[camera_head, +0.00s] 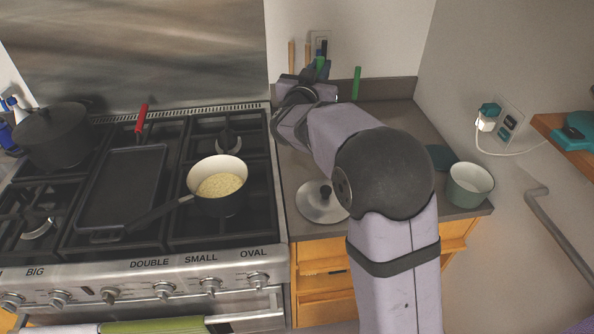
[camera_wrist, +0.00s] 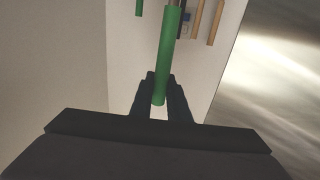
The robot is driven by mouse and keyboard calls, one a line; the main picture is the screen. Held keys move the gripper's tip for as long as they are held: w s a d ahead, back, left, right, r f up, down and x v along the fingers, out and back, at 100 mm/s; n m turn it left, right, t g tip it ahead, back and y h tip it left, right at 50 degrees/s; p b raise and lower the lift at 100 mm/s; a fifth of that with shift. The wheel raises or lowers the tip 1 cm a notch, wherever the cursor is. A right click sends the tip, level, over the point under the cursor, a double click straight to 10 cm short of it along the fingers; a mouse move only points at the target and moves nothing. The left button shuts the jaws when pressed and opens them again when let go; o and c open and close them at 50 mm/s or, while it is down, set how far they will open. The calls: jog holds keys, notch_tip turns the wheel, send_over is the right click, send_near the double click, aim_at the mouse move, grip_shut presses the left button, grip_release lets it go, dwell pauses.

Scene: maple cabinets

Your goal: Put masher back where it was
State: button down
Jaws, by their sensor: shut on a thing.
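My gripper (camera_wrist: 161,98) is shut on a long green handle (camera_wrist: 166,50), which appears to be the masher's. In the head view the held green handle (camera_head: 320,63) shows only in part at the back wall, by the outlet. The masher's working end is hidden behind my arm, so I cannot tell whether it touches anything. A second green handle (camera_head: 357,82) stands upright to the right of my gripper, and its tip (camera_wrist: 139,7) shows in the wrist view. Whatever holds it is hidden.
Wooden handles (camera_head: 291,54) stand left of the gripper near the wall. A pot lid (camera_head: 321,203) and a pale green pot (camera_head: 469,185) are on the counter. The stove at left holds a saucepan (camera_head: 217,186), a griddle (camera_head: 122,187) and a dark pot (camera_head: 54,135).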

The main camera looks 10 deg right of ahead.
jog(key=w+a+f+n+y+p, duration=0.1)
jog(key=a+f+y, duration=0.1)
jog(key=f, duration=0.4)
jog(key=w+a+f+n+t+y+p, duration=0.1)
jog(key=a+f+y, duration=0.1)
jog(key=f, duration=0.4)
jog(key=shift+a+f+n+p, duration=0.3)
jog(key=shift+a+p, duration=0.05)
jog(key=shift+a, duration=0.35)
jog(key=shift+f+b, duration=0.25)
jog(key=shift+b, duration=0.05)
jog(key=c, duration=1.7)
grip_release()
jog(key=shift+r+p, duration=0.2)
jog(key=shift+p, duration=0.1)
jog(key=s+b, duration=0.1)
jog(key=s, duration=0.3)
jog(key=s+a+b, duration=0.1)
jog(key=s, duration=0.3)
jog(key=s+a+b, duration=0.1)
jog(key=s+b, duration=0.1)
jog(key=s, duration=0.2)
jog(key=shift+a, duration=0.2)
